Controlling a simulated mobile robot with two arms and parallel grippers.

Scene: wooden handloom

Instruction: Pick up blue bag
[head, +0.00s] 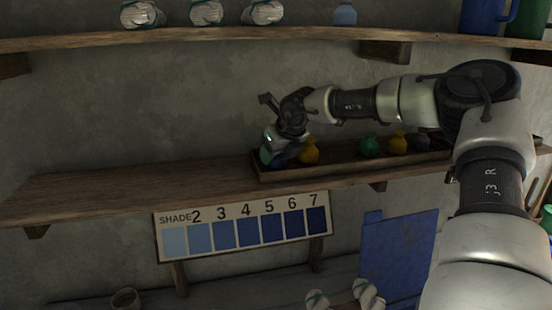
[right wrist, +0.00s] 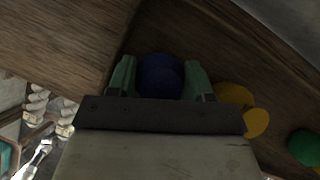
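The blue bag (right wrist: 160,76) is dark and round and sits between the two green-grey fingers of my right gripper (right wrist: 160,82) in the right wrist view. The fingers stand about a bag's width apart, close along both sides of it; I cannot tell whether they press on it. In the head view my right gripper (head: 271,153) points down at the left end of the wooden tray (head: 350,167), and a little of the blue bag (head: 279,160) shows beside its fingers. The bag appears low, at tray level. My left gripper is not in view.
A yellow bag (head: 309,152) stands just right of my gripper. A green bag (head: 370,147) and another yellow bag (head: 397,142) are farther right in the tray. The shelf (head: 130,190) is clear to the left. An upper shelf (head: 200,41) runs above.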

